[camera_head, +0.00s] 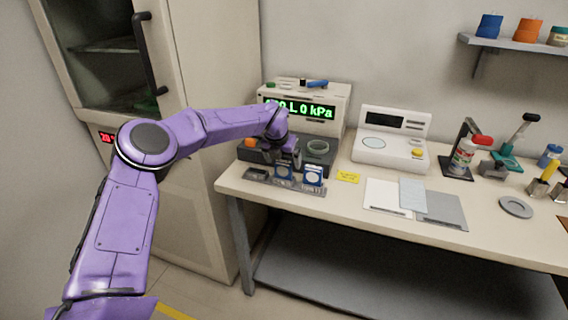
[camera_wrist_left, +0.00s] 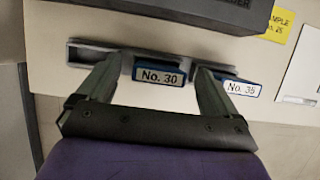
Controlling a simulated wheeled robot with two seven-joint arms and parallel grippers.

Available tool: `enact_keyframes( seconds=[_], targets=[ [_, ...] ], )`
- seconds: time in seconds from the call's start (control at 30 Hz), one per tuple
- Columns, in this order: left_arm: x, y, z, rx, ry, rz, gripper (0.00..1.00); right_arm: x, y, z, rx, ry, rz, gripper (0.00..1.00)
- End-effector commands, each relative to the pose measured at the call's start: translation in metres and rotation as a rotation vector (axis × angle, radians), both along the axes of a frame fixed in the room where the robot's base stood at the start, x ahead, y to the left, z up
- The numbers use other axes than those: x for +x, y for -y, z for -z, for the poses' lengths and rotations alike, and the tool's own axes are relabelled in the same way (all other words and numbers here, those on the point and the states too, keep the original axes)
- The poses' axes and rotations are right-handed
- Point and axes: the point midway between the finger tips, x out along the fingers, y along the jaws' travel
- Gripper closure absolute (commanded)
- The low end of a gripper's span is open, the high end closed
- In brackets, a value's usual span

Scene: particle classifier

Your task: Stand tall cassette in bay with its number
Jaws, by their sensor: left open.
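A grey rack (camera_head: 257,174) with three bays stands at the table's front left; it also shows in the left wrist view (camera_wrist_left: 75,54). Its left bay looks empty. A blue cassette labelled No. 30 (camera_wrist_left: 158,76) is in the middle bay, and a blue cassette labelled No. 35 (camera_wrist_left: 241,88) is in the right bay. Both show in the head view, No. 30 (camera_head: 284,172) and No. 35 (camera_head: 313,176), with white faces. My left gripper (camera_head: 289,157) is open, its fingers (camera_wrist_left: 157,66) on either side of the No. 30 cassette; contact cannot be told. My right gripper is out of view.
A yellow sample note (camera_head: 347,176) lies right of the rack; its number is hard to read. A dark-based instrument with a green display (camera_head: 305,109) stands behind. A white device (camera_head: 390,138) and flat sheets (camera_head: 387,194) are further right. A tall cabinet (camera_head: 215,60) borders the left.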

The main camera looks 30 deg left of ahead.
Motion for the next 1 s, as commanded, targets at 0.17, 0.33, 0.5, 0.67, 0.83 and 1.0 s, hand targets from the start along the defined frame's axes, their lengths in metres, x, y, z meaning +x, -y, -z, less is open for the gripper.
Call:
enact_keyframes(
  seconds=[0.17,0.33,0.5,0.67,0.83,1.0],
  targets=[
    [-0.018,0.004,-0.043,0.0,0.006,0.001,0.07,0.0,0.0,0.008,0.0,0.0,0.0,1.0],
    [-0.033,0.007,-0.077,0.001,0.004,0.0,0.07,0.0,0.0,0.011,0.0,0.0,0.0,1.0],
    [-0.039,0.009,-0.092,0.0,0.001,0.0,0.07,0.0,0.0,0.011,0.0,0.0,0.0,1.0],
    [-0.04,0.009,-0.093,0.001,0.0,0.0,0.07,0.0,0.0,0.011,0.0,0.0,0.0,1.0],
    [-0.04,0.009,-0.093,0.001,0.001,0.0,0.07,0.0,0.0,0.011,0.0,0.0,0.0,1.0],
    [-0.04,0.009,-0.093,0.002,0.001,0.001,0.07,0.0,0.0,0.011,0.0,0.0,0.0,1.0]
  ],
)
